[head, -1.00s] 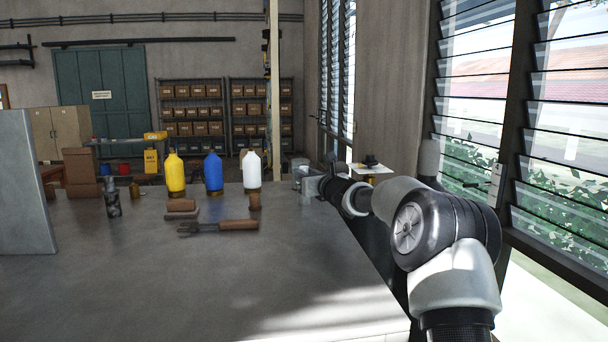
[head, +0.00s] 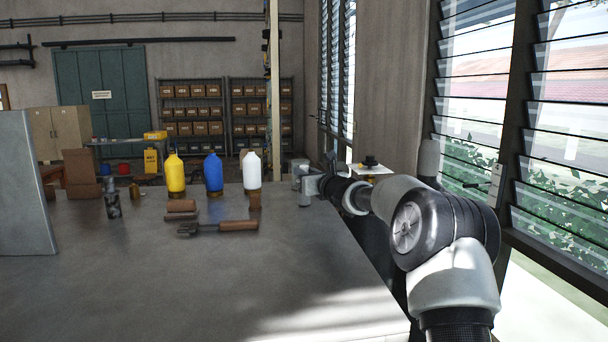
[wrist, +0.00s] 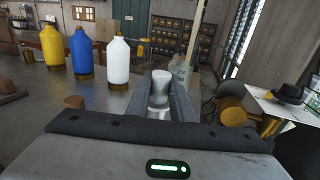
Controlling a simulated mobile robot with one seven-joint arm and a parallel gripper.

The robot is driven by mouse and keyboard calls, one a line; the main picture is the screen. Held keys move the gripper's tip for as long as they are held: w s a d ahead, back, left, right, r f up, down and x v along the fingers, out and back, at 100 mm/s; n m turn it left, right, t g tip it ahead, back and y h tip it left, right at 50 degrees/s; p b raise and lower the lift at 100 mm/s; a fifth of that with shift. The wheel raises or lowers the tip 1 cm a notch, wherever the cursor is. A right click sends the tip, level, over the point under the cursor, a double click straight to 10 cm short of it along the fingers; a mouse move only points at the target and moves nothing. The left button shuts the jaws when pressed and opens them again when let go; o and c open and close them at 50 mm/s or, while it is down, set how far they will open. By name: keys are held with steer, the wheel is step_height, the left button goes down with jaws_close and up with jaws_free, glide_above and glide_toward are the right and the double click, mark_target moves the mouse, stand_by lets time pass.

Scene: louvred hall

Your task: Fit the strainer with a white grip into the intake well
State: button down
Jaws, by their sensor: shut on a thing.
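My gripper (wrist: 160,98) is shut on a grey metal cylinder (wrist: 158,90) with a rounded top, held upright between the fingers. In the head view my gripper (head: 308,187) is over the table's right edge, and the cylinder's lower part (head: 305,199) hangs below it. A white bottle-shaped piece with a brown-gold base (head: 252,170) stands on the table to the left of my gripper; it also shows in the wrist view (wrist: 118,63). It may be the strainer with the white grip. Similar blue (head: 213,172) and yellow (head: 175,172) pieces stand left of it. I cannot make out the intake well.
A brown-handled fork tool (head: 238,225) and a brown block (head: 181,206) lie on the grey table (head: 200,280). A clear bottle (wrist: 181,70) stands beyond my gripper. A grey panel (head: 27,185) stands at left. The table's near middle is clear.

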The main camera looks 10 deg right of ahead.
steer(key=shift+r+p, duration=1.3)
steer(key=shift+r, duration=1)
